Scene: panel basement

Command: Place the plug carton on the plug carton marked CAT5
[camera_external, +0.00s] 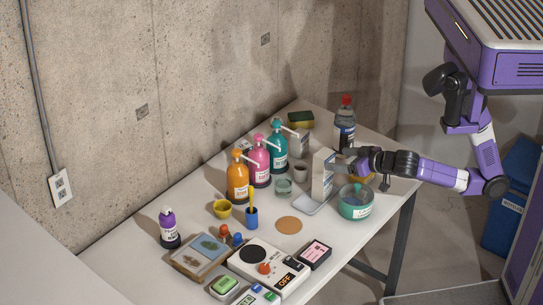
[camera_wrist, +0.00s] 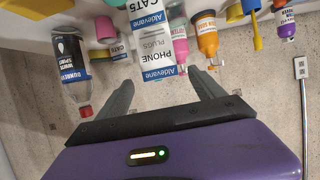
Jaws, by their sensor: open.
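A white and blue plug carton marked PHONE PLUGS (camera_wrist: 152,50) shows upside down in the wrist view. Directly beyond it, lower in the scene, is a face marked CAT5 (camera_wrist: 143,7); the two look stacked, in line and upright, though the seam is hard to make out. In the external view they show as one tall white block (camera_external: 321,178) on the table. My gripper (camera_wrist: 162,88) is open, its fingers apart on either side of the upper carton's near end, with gaps to both sides. In the external view my gripper (camera_external: 340,164) is right beside the block.
A clear bottle with a red cap (camera_external: 345,122) stands close behind my gripper. A green tub (camera_external: 355,202) is close in front. Pump bottles, a glass (camera_external: 283,186) and cups stand left of the block. A smaller CAT5-marked item (camera_wrist: 117,48) shows behind the stack.

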